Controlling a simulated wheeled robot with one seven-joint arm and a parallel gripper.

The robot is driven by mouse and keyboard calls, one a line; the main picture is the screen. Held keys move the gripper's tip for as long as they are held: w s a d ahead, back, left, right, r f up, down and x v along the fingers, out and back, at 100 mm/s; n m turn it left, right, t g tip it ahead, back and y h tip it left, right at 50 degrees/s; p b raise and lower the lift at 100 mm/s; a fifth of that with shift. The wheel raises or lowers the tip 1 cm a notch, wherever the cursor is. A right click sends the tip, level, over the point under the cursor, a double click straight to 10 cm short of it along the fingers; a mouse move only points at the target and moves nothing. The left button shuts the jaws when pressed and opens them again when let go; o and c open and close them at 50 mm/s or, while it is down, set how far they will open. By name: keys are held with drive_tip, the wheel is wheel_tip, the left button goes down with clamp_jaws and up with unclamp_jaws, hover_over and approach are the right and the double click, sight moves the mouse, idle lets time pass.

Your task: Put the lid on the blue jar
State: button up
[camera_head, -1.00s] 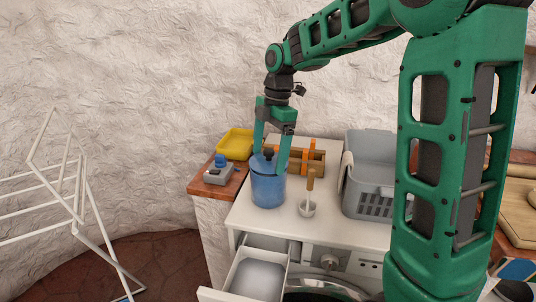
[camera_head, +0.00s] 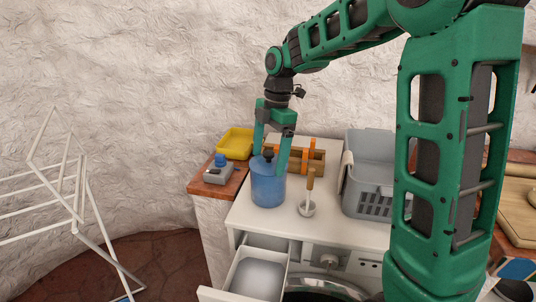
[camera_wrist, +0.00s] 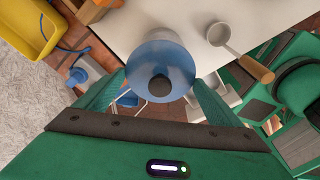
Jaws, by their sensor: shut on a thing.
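The blue jar (camera_head: 268,190) stands upright near the left end of the white machine top. Its blue lid (camera_head: 262,161), with a dark round knob, is at the jar's mouth and looks level. I cannot tell whether a thin gap is left under its rim. My gripper (camera_head: 269,163) points down from above, with one finger on each side of the lid, shut on it.
A white ladle with a wooden handle (camera_head: 309,190) stands close right of the jar. A grey basket (camera_head: 370,200) is further right, an orange-and-brown rack (camera_head: 310,158) behind. A yellow tray (camera_head: 236,143) and a grey device (camera_head: 219,174) are left. An open drawer (camera_head: 258,278) juts out below.

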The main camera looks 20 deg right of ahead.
drive_tip(key=shift+f, duration=0.1)
idle(0.7)
drive_tip(key=o, duration=0.9)
drive_tip(key=shift+r, duration=3.5)
drive_tip(key=s+d+f+m+t+h, duration=0.15)
drive_tip(key=s+f+m, duration=0.25)
drive_tip(key=s+m, duration=0.5)
drive_tip(key=s+d+f+m+t, duration=0.35)
drive_tip(key=s+m, duration=0.25)
drive_tip(key=m, duration=0.5)
drive_tip(key=s+d+f+m+g, duration=0.1)
drive_tip(key=s+d+m+g, duration=0.1)
drive_tip(key=s+d, duration=0.3)
drive_tip(key=s+d+f+m+g, duration=0.1)
drive_tip(key=s+d+m, duration=0.3)
drive_tip(key=s, duration=0.8)
drive_tip(key=shift+d+f+m+g, duration=0.3)
drive_tip(key=shift+d+g, duration=0.6)
drive_tip(key=shift+d, duration=0.25)
